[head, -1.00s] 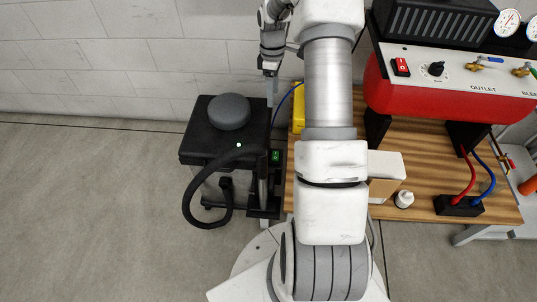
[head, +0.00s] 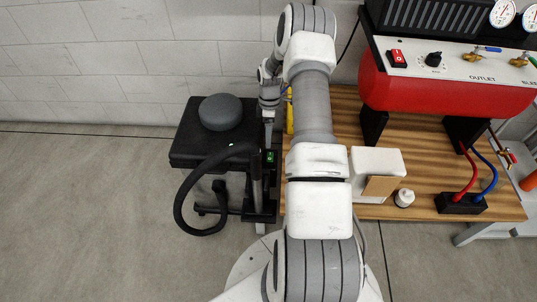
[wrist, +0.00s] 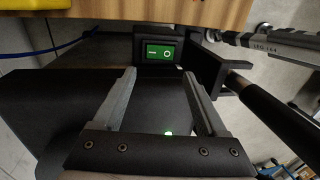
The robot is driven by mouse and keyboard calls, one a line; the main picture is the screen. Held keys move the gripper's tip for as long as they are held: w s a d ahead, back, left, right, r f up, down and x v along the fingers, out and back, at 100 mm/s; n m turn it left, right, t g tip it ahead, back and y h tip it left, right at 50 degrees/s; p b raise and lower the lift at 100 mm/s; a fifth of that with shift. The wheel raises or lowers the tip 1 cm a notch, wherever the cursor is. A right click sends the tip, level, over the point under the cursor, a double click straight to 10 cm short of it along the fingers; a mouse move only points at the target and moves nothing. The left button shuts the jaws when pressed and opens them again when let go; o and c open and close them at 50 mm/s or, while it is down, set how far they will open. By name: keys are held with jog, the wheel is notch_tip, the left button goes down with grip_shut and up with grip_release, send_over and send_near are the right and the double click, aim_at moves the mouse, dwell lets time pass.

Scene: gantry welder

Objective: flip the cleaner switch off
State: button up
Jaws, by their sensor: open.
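The cleaner (head: 190,152) is a black box unit with a round grey top, left of the bench. Its green rocker switch (head: 269,157) sits at its right side and is marked with a line and a circle. In the wrist view the switch (wrist: 160,52) is lit green in a black housing. My gripper (wrist: 159,73) is open and empty, its two fingers apart and pointing at the switch, one toward each side of it. I cannot tell whether the fingertips touch the housing. A small green light (wrist: 168,132) glows on the cleaner's top between the fingers.
A black hose (head: 180,205) loops in front of the cleaner. A black pole (wrist: 270,115) and bracket stand close to the right finger. The wooden bench (head: 430,207) carries a red compressor (head: 440,95). The floor at left is clear.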

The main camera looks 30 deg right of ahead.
aim_at(269, 156)
jog(key=f, duration=0.2)
jog(key=f+b, duration=0.1)
jog(key=f, duration=0.2)
jog(key=s+f+b, duration=0.1)
jog(key=f, duration=0.2)
jog(key=shift+a+f, duration=0.15)
jog(key=shift+a, duration=0.25)
jog(key=c, duration=1.1)
jog(key=shift+s+a+t+h+p, duration=0.15)
jog(key=shift+s+t+h+p, duration=0.1)
jog(key=shift+t+h+p, duration=0.2)
jog(key=shift+s+a+t+h, duration=0.1)
jog(key=shift+t+h, duration=0.3)
jog(key=shift+t, duration=0.2)
jog(key=shift+s+a+t+h, duration=0.1)
jog(key=shift+t+h, duration=0.25)
jog(key=shift+t, duration=0.2)
jog(key=o, duration=1.1)
